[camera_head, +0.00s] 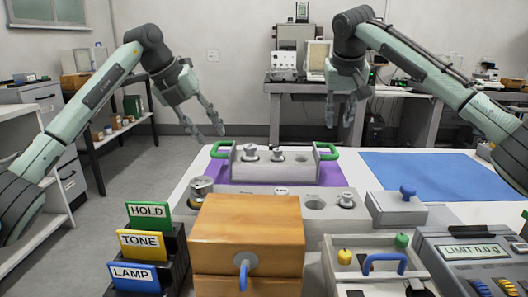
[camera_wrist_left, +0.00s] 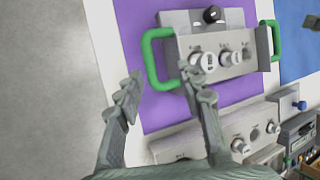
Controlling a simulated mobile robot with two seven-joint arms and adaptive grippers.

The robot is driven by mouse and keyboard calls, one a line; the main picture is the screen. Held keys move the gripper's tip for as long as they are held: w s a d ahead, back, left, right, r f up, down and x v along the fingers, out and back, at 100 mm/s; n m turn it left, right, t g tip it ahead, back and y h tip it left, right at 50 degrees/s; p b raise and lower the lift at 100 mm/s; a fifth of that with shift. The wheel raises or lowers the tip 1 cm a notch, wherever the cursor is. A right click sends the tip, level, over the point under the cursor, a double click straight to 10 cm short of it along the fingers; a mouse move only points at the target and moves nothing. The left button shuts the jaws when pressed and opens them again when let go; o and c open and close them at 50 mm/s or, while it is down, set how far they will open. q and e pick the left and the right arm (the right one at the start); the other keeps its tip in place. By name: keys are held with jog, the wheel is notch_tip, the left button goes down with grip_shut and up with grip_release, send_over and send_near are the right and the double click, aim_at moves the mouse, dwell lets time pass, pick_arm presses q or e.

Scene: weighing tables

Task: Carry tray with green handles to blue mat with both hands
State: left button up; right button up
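The grey tray (camera_head: 262,172) with green handles sits on the purple mat (camera_head: 240,182). Its left handle (camera_head: 221,150) and right handle (camera_head: 327,151) stick out at its ends, and metal weights stand in it. The blue mat (camera_head: 440,176) lies bare to the right. My left gripper (camera_head: 209,132) is open and empty, above and slightly left of the left handle. In the left wrist view my fingers (camera_wrist_left: 162,76) are apart, with the left handle (camera_wrist_left: 151,62) showing beyond them. My right gripper (camera_head: 340,122) is empty above the right handle, its fingers apart and pointing down.
A wooden box (camera_head: 246,220), a grey block with weights (camera_head: 315,222), card holders (camera_head: 150,245), a small tray with blue handle (camera_head: 384,285) and a scale (camera_head: 470,250) stand in front. A grey block with a blue knob (camera_head: 396,211) sits near the blue mat's front edge.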

aim_at(214, 147)
pick_arm(q)
jog(key=shift+s+a+r+y, duration=0.2)
jog(key=shift+r+y, duration=0.15)
jog(key=shift+y, duration=0.65)
pick_arm(e)
jog(key=shift+s+a+f+g+h, duration=0.3)
jog(key=shift+s+a+f, duration=0.15)
jog(key=shift+s+a, duration=0.15)
jog(key=shift+s+a+f+g+h, duration=0.3)
jog(key=shift+s+a+f, duration=0.15)
jog(key=shift+s, duration=0.2)
pick_arm(q)
jog(key=shift+w, duration=0.1)
